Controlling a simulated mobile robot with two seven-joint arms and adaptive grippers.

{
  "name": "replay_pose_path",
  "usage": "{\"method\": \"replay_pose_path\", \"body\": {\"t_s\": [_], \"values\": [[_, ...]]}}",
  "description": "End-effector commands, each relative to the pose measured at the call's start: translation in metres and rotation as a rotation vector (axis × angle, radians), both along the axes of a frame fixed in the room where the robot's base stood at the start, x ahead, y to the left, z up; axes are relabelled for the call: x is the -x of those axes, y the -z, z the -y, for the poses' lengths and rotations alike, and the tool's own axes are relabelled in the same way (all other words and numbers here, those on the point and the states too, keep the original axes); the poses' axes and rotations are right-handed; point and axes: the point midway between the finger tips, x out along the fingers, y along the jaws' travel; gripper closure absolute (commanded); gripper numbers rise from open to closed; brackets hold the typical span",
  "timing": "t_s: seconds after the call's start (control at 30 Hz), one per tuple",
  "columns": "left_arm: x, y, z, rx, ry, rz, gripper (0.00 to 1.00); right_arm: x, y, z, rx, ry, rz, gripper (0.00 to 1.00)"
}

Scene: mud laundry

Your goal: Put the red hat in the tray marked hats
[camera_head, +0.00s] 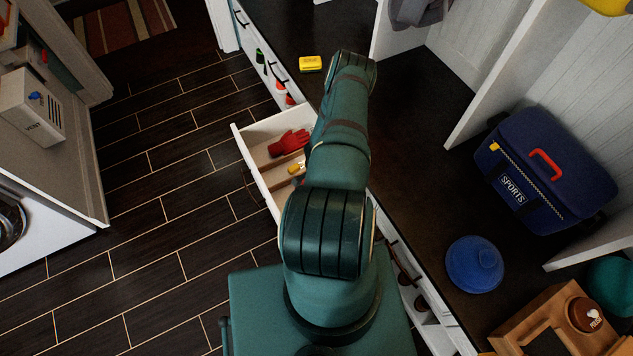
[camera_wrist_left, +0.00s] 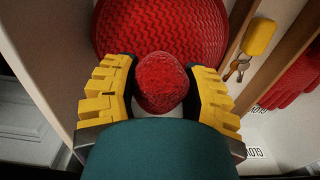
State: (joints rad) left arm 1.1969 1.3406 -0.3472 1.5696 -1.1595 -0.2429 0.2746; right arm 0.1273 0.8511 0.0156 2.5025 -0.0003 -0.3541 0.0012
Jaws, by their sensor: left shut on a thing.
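The red knit hat (camera_wrist_left: 160,25) shows at the top of the left wrist view, its round red bobble toward the camera. My left gripper (camera_wrist_left: 162,85) has its yellow fingers on both sides of the bobble and is shut on it. The hat lies at or over an open drawer, left of a wooden divider; I cannot tell whether it touches the drawer floor. No hats label is visible. In the head view my teal arm covers the hat and the gripper. My right gripper is in neither view.
The open drawer (camera_head: 244,138) has compartments with a red glove (camera_head: 289,143) and a yellow key tag (camera_head: 296,168). A blue sports bag (camera_head: 540,165), a blue cap (camera_head: 474,264) and a yellow item (camera_head: 310,63) sit on the dark bench. Clear floor lies left.

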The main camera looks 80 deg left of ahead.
Motion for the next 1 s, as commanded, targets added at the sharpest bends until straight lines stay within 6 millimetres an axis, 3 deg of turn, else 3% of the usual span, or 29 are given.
{"method": "replay_pose_path", "body": {"t_s": [0.1,0.13,0.2,0.63,1.0], "values": [[0.0,0.004,0.0,0.0,-0.001,0.0,0.96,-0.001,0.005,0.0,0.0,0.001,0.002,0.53],[0.0,0.003,0.0,0.0,-0.001,0.0,0.4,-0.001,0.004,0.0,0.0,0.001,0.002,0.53],[0.0,0.003,0.0,0.0,-0.001,0.0,0.23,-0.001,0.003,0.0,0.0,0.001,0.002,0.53],[0.0,-0.003,0.0,0.0,0.0,0.0,0.23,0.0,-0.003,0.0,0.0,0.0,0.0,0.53],[0.0,-0.077,-0.001,-0.001,-0.002,0.001,0.23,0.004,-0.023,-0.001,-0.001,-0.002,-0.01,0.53]]}}
